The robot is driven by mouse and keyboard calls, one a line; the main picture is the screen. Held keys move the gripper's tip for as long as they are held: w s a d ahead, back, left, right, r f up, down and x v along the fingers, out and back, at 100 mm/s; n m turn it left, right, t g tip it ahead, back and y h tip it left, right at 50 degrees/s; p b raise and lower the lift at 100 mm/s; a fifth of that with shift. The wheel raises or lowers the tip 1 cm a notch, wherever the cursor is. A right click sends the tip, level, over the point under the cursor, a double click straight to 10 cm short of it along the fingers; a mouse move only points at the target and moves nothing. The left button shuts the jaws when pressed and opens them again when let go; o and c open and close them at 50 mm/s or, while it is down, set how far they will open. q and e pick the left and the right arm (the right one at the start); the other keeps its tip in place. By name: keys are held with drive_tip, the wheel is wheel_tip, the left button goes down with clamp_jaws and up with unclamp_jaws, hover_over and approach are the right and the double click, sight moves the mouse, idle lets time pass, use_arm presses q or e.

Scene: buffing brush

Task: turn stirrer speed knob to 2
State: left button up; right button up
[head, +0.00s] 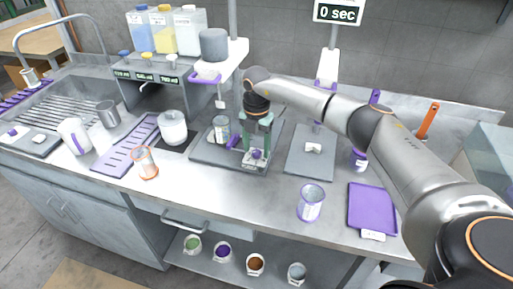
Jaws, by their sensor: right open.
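The stirrer (213,46) has a grey motor head on a white stand, with its grey base plate (205,152) on the counter. A small purple knob (257,155) sits on a light block at the front right of that base plate. My right gripper (256,146) reaches in from the right and points down over the knob. Its jaws are open, with the knob showing between or just below the fingertips; I cannot tell whether they touch it. The knob's pointer and number marks are too small to read. My left gripper is out of view.
A jar (221,128) stands on the base plate left of the gripper. A glass beaker (311,203) and a purple tray (372,208) are at the front right. A white pot (173,128) and an orange-rimmed glass (145,162) stand to the left. A display (338,12) reads 0 sec.

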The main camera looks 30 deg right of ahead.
sight(257, 151)
wheel_tip(257, 151, up, 12)
drive_tip(key=b, duration=0.1)
drive_tip(key=shift+b, duration=0.3)
idle(0.4)
